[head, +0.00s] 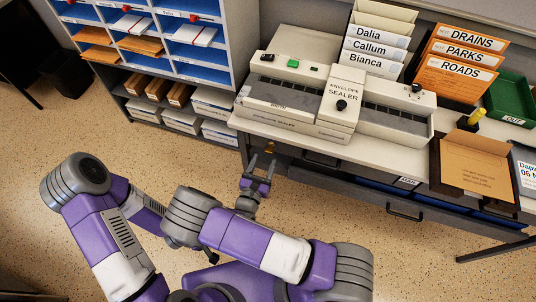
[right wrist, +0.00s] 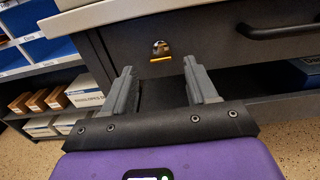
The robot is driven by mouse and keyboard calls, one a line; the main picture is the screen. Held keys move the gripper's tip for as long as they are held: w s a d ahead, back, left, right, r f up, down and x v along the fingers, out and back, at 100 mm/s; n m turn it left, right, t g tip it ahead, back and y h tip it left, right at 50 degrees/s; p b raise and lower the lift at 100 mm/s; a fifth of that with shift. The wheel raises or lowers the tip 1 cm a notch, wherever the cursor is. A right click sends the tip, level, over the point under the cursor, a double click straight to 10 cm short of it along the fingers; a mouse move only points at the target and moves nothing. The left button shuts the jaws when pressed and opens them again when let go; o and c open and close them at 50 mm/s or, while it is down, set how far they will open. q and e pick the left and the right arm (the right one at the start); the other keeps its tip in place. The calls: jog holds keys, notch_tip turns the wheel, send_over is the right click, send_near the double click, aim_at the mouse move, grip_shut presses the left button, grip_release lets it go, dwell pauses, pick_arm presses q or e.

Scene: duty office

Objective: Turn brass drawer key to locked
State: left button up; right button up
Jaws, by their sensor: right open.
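The brass key (right wrist: 160,58) sits in a round lock on the dark drawer front (right wrist: 205,35) under the desk edge. Its handle shows as a bright, roughly horizontal strip below the lock face. In the head view the key (head: 270,148) is a small brass spot beyond my right gripper (head: 259,170). In the right wrist view my right gripper (right wrist: 161,84) is open and empty, its two fingers apart on either side below the key. The fingers do not touch the key. My left gripper does not show in the head view.
The desk top (head: 244,125) overhangs the drawer and carries an envelope sealer (head: 343,98). A dark drawer handle (right wrist: 280,30) is right of the lock. A shelf unit (head: 236,45) with paper boxes stands left. Speckled floor is open in front.

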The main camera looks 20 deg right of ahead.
jog(key=b+x, duration=0.1)
jog(key=x, duration=0.3)
jog(key=shift+w+d, duration=0.25)
jog(key=shift+c, duration=0.3)
jog(key=c, duration=1)
